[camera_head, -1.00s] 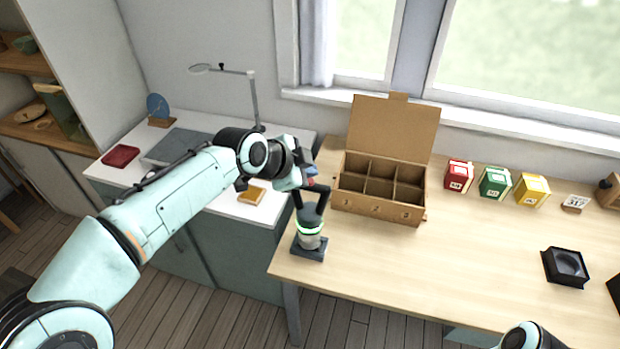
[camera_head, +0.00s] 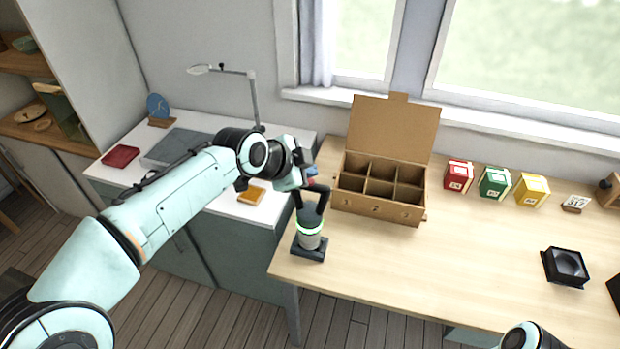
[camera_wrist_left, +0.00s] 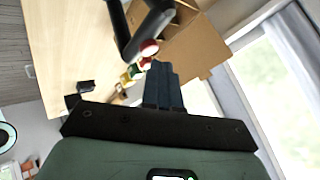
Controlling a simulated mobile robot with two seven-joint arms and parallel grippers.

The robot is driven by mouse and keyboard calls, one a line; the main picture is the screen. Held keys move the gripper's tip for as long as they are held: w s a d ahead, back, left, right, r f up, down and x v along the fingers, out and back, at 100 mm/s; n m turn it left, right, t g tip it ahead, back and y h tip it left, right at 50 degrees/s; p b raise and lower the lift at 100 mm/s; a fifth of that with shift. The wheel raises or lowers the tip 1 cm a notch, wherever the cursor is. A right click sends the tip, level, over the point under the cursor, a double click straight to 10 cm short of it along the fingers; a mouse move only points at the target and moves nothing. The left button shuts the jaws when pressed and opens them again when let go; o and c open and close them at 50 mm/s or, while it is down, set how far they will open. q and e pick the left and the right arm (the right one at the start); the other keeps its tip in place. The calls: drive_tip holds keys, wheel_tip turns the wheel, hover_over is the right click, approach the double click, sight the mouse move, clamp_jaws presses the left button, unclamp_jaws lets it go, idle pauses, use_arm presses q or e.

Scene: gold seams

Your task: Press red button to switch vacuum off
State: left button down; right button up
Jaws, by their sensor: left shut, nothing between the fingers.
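The vacuum (camera_head: 309,222) stands upright on a dark base near the left end of the wooden table, with a lit green ring around its body. Its dark forked handle rises toward my left wrist and shows in the left wrist view (camera_wrist_left: 125,30). The red button (camera_head: 311,182) shows as a small red spot between the handle's arms; a round red cap (camera_wrist_left: 149,47) appears in the left wrist view. My left gripper (camera_head: 311,171) is shut and empty, its blue-grey fingertips (camera_wrist_left: 163,68) close to the button. I cannot tell whether they touch. My right gripper is out of view.
An open cardboard box (camera_head: 378,205) with compartments stands just right of the vacuum. Red (camera_head: 458,176), green (camera_head: 494,182) and yellow (camera_head: 531,190) boxes line the back. A black holder (camera_head: 566,267) is at right. The table's middle is clear.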

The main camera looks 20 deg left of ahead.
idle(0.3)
use_arm(q)
drive_tip(key=shift+f+b, duration=0.4)
drive_tip(key=shift+f, duration=0.1)
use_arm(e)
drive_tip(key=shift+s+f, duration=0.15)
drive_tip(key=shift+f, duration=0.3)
use_arm(q)
drive_tip(key=shift+f, duration=0.1)
drive_tip(key=shift+r+p, duration=0.35)
drive_tip(key=shift+r, duration=0.25)
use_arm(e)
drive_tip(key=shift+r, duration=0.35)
use_arm(q)
drive_tip(key=shift+r+p, duration=0.3)
drive_tip(key=shift+r, duration=0.2)
wheel_tip(320, 180, up, 5)
drive_tip(key=p, duration=0.3)
drive_tip(key=shift+w, duration=0.1)
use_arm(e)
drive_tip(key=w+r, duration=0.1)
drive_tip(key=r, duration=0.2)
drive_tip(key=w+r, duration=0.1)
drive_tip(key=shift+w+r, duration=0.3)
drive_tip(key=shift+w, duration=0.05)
